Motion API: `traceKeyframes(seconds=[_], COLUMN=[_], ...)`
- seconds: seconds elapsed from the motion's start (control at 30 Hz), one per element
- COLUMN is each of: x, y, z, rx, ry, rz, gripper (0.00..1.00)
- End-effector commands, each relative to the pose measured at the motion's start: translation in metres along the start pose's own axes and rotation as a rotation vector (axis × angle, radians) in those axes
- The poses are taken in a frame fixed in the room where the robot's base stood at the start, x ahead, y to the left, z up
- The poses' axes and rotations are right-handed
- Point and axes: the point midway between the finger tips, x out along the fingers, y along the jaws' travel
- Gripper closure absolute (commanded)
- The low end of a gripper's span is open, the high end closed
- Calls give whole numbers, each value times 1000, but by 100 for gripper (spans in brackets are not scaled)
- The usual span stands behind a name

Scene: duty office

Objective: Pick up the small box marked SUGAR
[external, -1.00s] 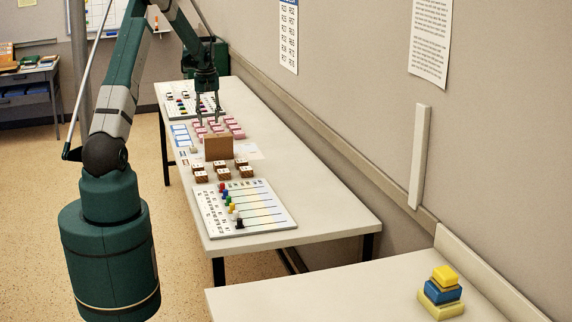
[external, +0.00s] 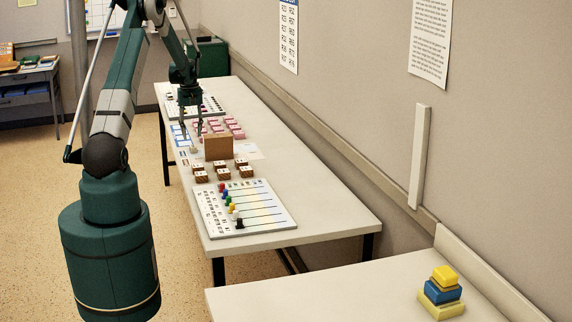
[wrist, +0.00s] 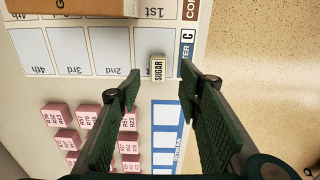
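The small cream box marked SUGAR (wrist: 158,70) lies at the edge of a white printed card (wrist: 110,65), its label upright along the box and facing the wrist camera. In the external view it is a tiny pale block (external: 193,149) on the long table. My gripper (wrist: 160,82) is open and empty, with a finger on each side of the box in the wrist view. The box appears beyond the fingertips, apart from both. In the external view my gripper (external: 192,137) points down above the table, close to the box; the exact height is hard to tell.
Several pink boxes (wrist: 88,115) stand close by the left finger. A blue-framed card (wrist: 168,130) lies beside the SUGAR box. A brown upright box (external: 219,147), several small brown boxes (external: 222,173) and a board with coloured pegs (external: 262,207) are nearer the camera. Floor shows past the table edge.

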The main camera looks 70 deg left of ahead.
Motion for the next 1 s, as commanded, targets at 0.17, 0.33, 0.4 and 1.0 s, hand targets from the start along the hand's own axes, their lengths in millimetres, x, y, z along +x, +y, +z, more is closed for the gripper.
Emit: traceKeyframes(seconds=[0.17,0.33,0.4,1.0], x=[15,20,20,53], y=[0,0,0,3], z=[0,0,0,-2], rx=[0,0,0,0], ry=[0,0,0,0], rz=[0,0,0,0], gripper=[65,65,65,65])
